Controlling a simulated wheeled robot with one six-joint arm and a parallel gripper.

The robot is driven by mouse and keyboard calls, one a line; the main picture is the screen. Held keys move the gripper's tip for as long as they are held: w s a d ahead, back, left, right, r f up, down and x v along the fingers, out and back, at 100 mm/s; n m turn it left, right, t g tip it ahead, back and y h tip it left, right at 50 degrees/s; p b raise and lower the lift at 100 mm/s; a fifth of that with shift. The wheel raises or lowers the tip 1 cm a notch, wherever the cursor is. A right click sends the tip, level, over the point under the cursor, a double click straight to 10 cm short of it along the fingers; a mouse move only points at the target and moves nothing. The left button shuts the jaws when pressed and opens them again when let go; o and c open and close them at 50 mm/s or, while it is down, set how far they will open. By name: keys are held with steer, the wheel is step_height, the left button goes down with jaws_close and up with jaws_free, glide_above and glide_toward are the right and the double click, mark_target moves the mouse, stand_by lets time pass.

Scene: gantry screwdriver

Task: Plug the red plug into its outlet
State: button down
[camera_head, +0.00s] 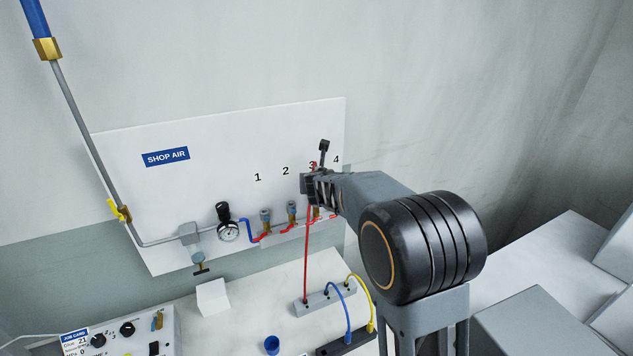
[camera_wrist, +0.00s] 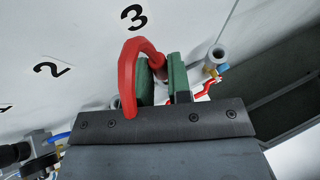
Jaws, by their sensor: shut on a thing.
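My gripper (camera_head: 309,185) is raised in front of the white board, close to the number 3. In the wrist view its two green finger pads (camera_wrist: 164,82) are shut on the red plug (camera_wrist: 159,66), whose end is mostly hidden between them. The thick red cable arches out of the plug and bends down over the front of the gripper. In the head view the red cable (camera_head: 306,250) hangs straight down to a grey block (camera_head: 318,303) on the white bench. The red plug's outlet cannot be told for certain; a black strip (camera_head: 343,345) sits partly behind my arm.
A blue cable (camera_head: 347,318) and a yellow cable (camera_head: 370,300) arc from the grey block to the black strip. The board carries a gauge (camera_head: 228,231) and several fittings with red tubing (camera_head: 282,231). A white block (camera_head: 212,297) and blue cup (camera_head: 272,345) stand on the bench.

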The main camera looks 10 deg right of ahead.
steer(key=shift+f, duration=0.25)
steer(key=shift+f+b, duration=1.4)
steer(key=shift+b, duration=0.25)
steer(key=c, duration=1)
jaws_free()
steer(key=shift+r, duration=0.1)
steer(key=p+v, duration=0.3)
steer(key=v, duration=1)
steer(key=shift+s+r, duration=0.15)
steer(key=shift+s, duration=0.25)
